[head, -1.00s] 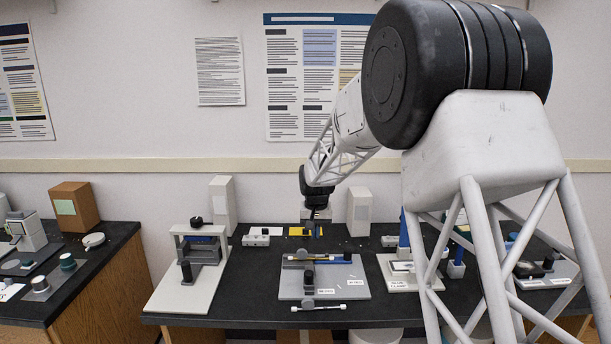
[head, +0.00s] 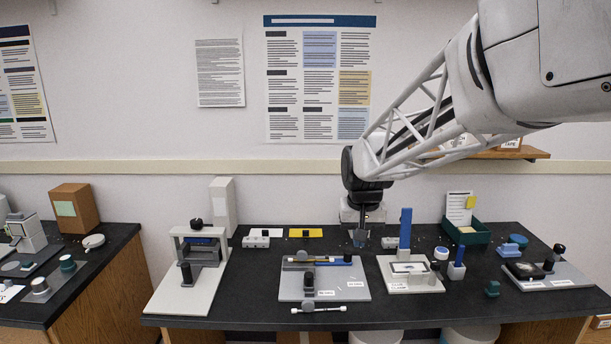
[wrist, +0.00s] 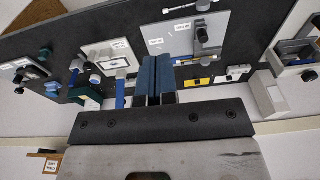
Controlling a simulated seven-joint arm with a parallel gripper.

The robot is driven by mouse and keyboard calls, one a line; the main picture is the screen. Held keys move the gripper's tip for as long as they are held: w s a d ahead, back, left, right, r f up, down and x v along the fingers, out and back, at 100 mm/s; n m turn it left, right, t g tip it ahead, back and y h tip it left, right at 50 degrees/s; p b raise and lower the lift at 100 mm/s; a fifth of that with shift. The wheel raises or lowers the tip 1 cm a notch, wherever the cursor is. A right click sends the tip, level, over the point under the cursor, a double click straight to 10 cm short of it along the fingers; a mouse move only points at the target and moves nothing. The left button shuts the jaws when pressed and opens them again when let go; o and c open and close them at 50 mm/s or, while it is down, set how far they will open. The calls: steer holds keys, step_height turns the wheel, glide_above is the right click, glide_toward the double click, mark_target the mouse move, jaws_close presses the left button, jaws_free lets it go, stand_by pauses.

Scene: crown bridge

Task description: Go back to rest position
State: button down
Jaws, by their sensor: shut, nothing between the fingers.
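My arm reaches in from the upper right, raised above the bench. The fingertips look clear of the objects around them, though their exact height above the bench is hard to tell.
A grey press (head: 199,245) is at left. A green bin (head: 466,235) and a dark pad on a plate (head: 570,274) are at right.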

steer(key=s+d, duration=0.3)
steer(key=s, duration=1.2)
steer(key=s+d+f+t, duration=0.1)
steer(key=s+d, duration=0.2)
steer(key=s, duration=1.3)
steer(key=shift+f, duration=0.25)
